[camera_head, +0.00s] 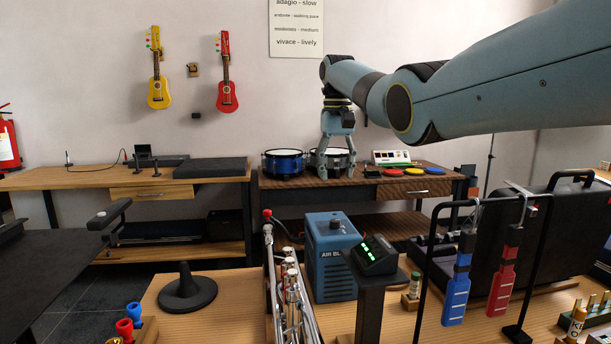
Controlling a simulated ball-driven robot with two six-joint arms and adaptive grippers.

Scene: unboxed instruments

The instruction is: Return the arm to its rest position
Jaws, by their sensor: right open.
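My right arm (500,85) reaches in from the right edge across the upper part of the head view. Its wrist bends down, and the right gripper (335,170) hangs with its fingers pointing down. The fingers are apart with nothing seen between them. In the picture the gripper overlaps a silver drum (337,155) on the back table; I cannot tell how far apart they are in depth. My left gripper is not in view.
A blue drum (282,163) and colored discs (411,171) sit on the back table. In front stand a blue box (331,255), a trumpet (290,285) and a black rack (425,265) with hanging blue and red instruments. Two ukuleles (158,85) hang on the wall.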

